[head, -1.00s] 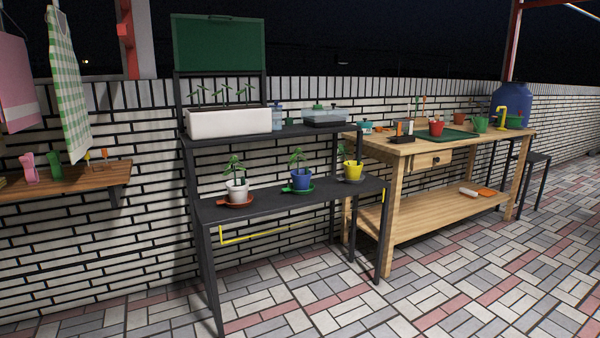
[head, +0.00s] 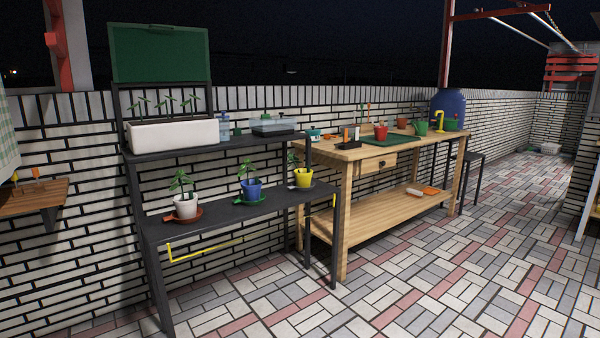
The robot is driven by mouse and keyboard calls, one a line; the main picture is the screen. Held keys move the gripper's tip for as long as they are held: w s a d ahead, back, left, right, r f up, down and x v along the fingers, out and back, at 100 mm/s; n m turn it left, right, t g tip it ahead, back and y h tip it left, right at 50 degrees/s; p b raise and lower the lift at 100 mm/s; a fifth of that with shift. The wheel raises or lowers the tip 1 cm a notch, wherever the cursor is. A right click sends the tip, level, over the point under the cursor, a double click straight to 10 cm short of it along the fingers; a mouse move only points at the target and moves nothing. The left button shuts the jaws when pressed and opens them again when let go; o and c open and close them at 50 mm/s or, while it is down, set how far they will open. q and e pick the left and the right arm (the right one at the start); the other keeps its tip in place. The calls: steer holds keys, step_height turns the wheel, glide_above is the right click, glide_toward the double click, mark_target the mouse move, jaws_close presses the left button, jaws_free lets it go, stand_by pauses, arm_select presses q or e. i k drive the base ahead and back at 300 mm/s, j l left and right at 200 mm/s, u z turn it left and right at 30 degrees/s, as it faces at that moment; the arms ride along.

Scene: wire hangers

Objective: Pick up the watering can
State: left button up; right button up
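A small green vessel (head: 421,128) stands on the far part of the wooden workbench (head: 345,152), near the yellow tap. It may be the watering can, but it is too small in the head view to be sure of a spout or handle. Neither of my grippers is in view.
A black shelf (head: 228,217) holds a white planter (head: 172,134) and potted plants in white (head: 185,207), blue (head: 251,188) and yellow (head: 303,178) pots. A blue barrel (head: 448,104) and dark stool (head: 472,162) stand beyond the bench. The paved floor (head: 430,262) is clear at right.

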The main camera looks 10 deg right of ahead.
mark_target(421, 128)
steer(key=i+l+z, duration=0.3)
steer(key=i+l, duration=1.15)
steer(key=l, duration=0.3)
steer(key=i+l+z, duration=0.3)
steer(key=i+l, duration=1.1)
steer(key=i, duration=0.2)
steer(key=i+l+u, duration=0.1)
steer(key=i, duration=0.45)
steer(key=i+l, duration=0.1)
steer(key=i, duration=0.4)
steer(key=u, duration=0.05)
